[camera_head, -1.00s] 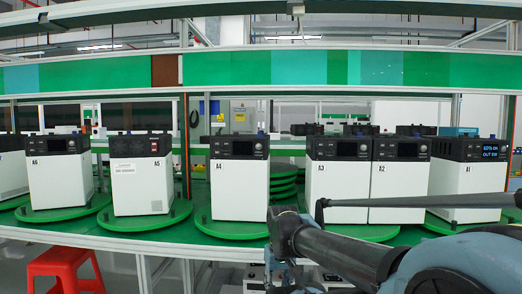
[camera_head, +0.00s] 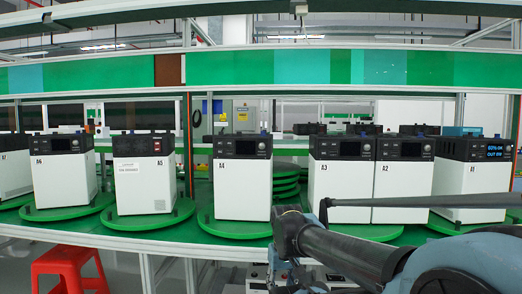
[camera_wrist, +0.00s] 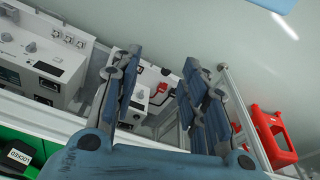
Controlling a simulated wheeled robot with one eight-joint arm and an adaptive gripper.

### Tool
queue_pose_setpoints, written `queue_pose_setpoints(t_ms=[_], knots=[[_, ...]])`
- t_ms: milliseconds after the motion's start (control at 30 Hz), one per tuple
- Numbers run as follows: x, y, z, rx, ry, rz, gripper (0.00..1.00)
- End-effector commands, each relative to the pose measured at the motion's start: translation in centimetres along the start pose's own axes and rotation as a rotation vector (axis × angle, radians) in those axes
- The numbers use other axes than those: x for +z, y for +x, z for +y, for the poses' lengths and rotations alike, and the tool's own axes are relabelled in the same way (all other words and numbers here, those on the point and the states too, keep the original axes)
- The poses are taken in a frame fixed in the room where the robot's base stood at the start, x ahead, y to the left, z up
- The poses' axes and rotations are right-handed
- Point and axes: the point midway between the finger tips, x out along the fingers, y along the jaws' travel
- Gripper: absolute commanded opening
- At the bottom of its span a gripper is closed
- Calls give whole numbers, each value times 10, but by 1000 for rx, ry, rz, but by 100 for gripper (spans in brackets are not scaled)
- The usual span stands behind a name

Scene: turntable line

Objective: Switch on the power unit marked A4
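The power unit marked A4 (camera_head: 243,190) is a white box with a black front top. It stands upright on a green round turntable (camera_head: 235,229) near the middle of the head view. Its small screen (camera_head: 244,147) looks dark, with a knob to the right of it. My gripper (camera_wrist: 163,65) shows in the wrist view with its blue fingers spread apart and nothing between them. My arm enters the head view from the lower right, below and right of A4. The gripper is not clearly visible there. I cannot tell which unit, if any, in the wrist view is A4.
Units A5 (camera_head: 145,180) and A6 (camera_head: 63,175) stand left of A4. A3 (camera_head: 340,188), A2 (camera_head: 403,190) and A1 (camera_head: 472,183), with a lit display, stand right. A red stool (camera_head: 66,268) is below the table. Instruments with sockets (camera_wrist: 52,62) show in the wrist view.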

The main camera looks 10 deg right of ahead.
Motion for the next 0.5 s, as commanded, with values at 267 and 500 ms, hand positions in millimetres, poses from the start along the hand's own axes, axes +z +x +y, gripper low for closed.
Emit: queue_pose_setpoints(t_ms=[267,500], knots=[[0,0,0,0,0,0,0],[0,0,0,0,0,0,0]])
